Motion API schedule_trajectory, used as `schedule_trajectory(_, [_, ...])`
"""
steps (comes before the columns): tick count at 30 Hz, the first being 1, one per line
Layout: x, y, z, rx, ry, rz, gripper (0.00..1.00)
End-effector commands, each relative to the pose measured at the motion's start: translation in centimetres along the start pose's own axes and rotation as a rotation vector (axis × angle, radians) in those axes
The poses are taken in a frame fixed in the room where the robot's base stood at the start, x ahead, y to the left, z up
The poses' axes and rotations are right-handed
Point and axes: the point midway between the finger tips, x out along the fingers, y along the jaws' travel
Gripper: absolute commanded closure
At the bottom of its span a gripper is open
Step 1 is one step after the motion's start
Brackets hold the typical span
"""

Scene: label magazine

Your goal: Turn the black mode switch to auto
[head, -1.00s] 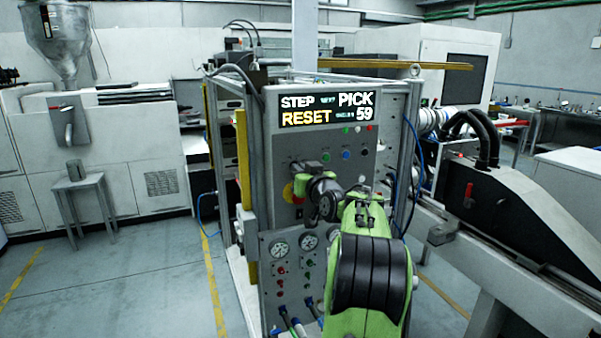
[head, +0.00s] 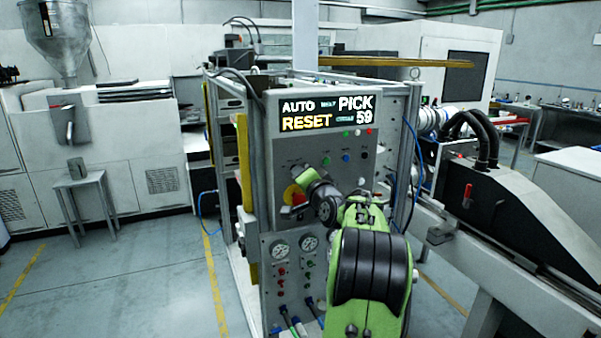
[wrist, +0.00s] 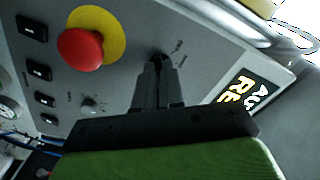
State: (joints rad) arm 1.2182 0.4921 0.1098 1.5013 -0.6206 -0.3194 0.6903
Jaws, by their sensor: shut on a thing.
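The grey control panel (head: 340,140) carries a display (head: 327,110) that reads AUTO, PICK, RESET and 59. My gripper (wrist: 157,68) is at the panel face in the wrist view, its fingers closed together on the black mode switch (wrist: 160,57). The fingers hide most of the switch, so its pointer cannot be made out. Small labels stand beside it on the panel. In the head view my green and black arm reaches to the panel and covers the switch.
A red emergency button (wrist: 80,49) on a yellow disc sits beside my gripper. A small knob (wrist: 89,104) and several black buttons (wrist: 33,29) are close by. Gauges (head: 280,250) and hoses are lower on the panel. Open floor lies to the left.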

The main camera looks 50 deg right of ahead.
Motion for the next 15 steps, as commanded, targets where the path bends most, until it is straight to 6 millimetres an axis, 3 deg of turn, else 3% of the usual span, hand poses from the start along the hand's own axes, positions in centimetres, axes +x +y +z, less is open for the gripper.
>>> schedule_trajectory(15, [0.0, 0.05, 0.03, 0.211, -0.001, 0.002, 1.0])
